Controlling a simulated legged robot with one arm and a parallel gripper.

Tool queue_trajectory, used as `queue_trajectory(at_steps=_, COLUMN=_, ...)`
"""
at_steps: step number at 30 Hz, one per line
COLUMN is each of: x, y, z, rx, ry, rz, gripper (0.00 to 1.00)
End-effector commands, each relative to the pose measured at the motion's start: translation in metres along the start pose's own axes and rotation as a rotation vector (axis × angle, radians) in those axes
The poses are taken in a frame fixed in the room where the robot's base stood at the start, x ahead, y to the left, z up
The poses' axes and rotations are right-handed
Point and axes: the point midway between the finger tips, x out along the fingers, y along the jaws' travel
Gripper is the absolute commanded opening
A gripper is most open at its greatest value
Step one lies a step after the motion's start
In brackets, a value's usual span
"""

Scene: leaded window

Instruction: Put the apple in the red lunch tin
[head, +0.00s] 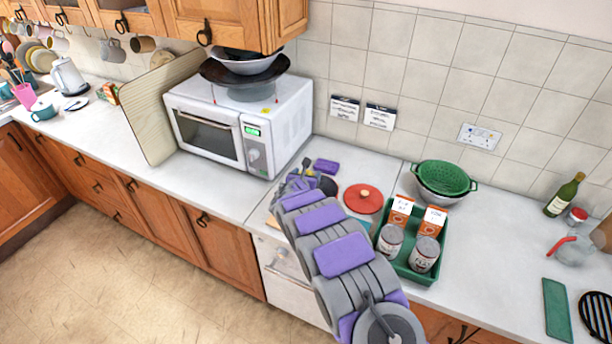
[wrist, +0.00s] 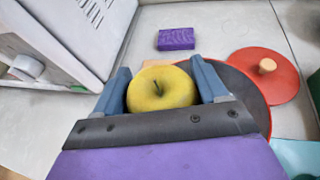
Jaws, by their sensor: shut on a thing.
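A yellow apple (wrist: 160,88) sits between the two blue-grey fingers of my gripper (wrist: 165,90), which is shut on it. Behind and right of the right finger is a round dark thing with a red rim (wrist: 250,88), which looks like the open red lunch tin. My gripper and the apple hide its left part, and I cannot tell how high the apple is above it. A red round lid with a wooden knob (wrist: 268,83) lies to its right; it also shows in the head view (head: 363,198). In the head view my arm hides the apple.
A purple block (wrist: 176,39) lies behind the gripper. A white microwave (head: 243,120) stands to the left. A green tray (head: 402,268) with cans and cartons is on the right, with a green colander (head: 443,178) behind it. The counter left of the microwave is partly clear.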

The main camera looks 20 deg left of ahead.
Motion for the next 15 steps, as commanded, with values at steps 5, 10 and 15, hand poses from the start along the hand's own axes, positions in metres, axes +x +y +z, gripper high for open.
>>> queue_trajectory(at_steps=5, x=0.0025, y=-0.0009, z=-0.0051, rx=0.001, ry=0.0, rz=-0.001, gripper=0.39)
queue_trajectory(at_steps=10, x=0.0028, y=-0.0001, z=-0.0065, rx=0.0, ry=0.0, rz=0.0, gripper=0.39)
queue_trajectory(at_steps=15, x=0.0027, y=-0.0001, z=-0.0065, rx=0.001, ry=0.0, rz=0.0, gripper=0.87)
